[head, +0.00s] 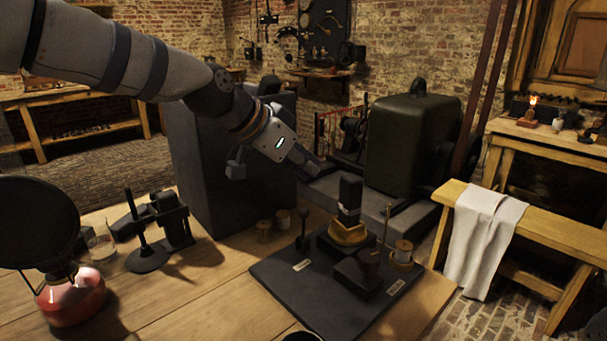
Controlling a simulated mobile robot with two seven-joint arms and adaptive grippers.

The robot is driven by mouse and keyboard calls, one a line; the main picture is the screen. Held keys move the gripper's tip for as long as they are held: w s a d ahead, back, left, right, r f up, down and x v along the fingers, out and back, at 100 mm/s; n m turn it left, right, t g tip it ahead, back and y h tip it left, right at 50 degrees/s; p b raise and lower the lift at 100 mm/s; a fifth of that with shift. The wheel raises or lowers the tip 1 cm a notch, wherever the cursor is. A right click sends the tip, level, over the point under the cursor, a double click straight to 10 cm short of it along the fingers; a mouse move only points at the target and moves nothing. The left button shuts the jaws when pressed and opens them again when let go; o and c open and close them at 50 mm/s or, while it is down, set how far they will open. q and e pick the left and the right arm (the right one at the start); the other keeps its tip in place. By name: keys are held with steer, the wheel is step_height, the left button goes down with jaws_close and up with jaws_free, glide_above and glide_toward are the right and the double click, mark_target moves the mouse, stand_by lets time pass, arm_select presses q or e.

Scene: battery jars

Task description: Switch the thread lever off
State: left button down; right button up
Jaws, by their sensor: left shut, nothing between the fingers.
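A dark board (275,278) lies on the wooden table and carries a small apparatus. A short dark lever with a round knob (303,228) stands near its back left, with a small pale label in front. A wedge-shaped dark block (362,272) sits at the right, near a second pale label. The labels are too small to read, so I cannot tell which part is the thread lever. My left gripper (312,174) is shut and empty, above and behind the board, apart from the levers. My right gripper is not in view.
A black block on a brass base (342,236) stands mid-board, with a thin rod and brass spool (402,254) to its right. A red-based lamp (72,298), a glass and a black stand occupy the left.

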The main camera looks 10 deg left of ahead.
mark_target(307, 211)
arm_select(q)
step_height(307, 211, down, 7)
steer(key=w, duration=0.1)
steer(key=shift+w+d, duration=0.3)
steer(key=shift+d, duration=0.05)
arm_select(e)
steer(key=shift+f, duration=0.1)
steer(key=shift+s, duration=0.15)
arm_select(q)
steer(key=shift+s+a+r+t+h, duration=0.1)
steer(key=shift+s+a+t+h, duration=0.2)
steer(key=shift+s, duration=0.05)
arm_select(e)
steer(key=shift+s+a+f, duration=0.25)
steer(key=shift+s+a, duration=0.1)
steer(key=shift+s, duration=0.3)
arm_select(q)
steer(key=shift+s, duration=0.1)
